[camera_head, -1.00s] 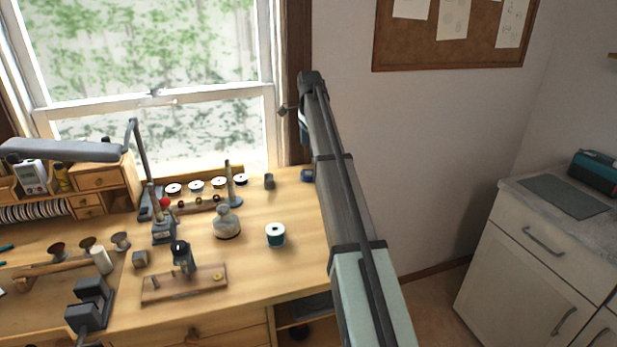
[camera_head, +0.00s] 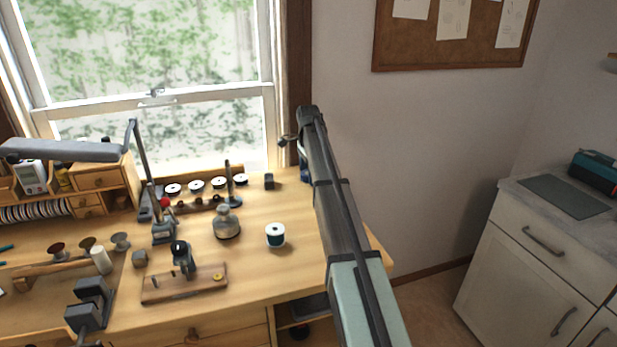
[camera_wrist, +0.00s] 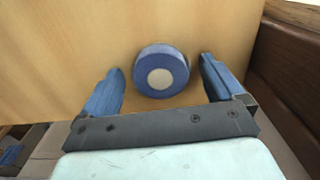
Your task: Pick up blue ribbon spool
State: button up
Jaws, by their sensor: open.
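The blue ribbon spool (camera_wrist: 160,72) lies flat on the wooden bench, with its round pale centre facing up in the wrist view. My gripper (camera_wrist: 161,66) is open and empty, with one blue finger on each side of the spool. I cannot tell how far the fingertips are above the bench. In the head view my arm comes down to the right back corner of the bench (camera_head: 255,285) and mostly hides the spool there.
The window wall is close behind my gripper. Bare bench lies around the blue spool.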

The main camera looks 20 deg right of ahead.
jog(key=c, duration=1.1)
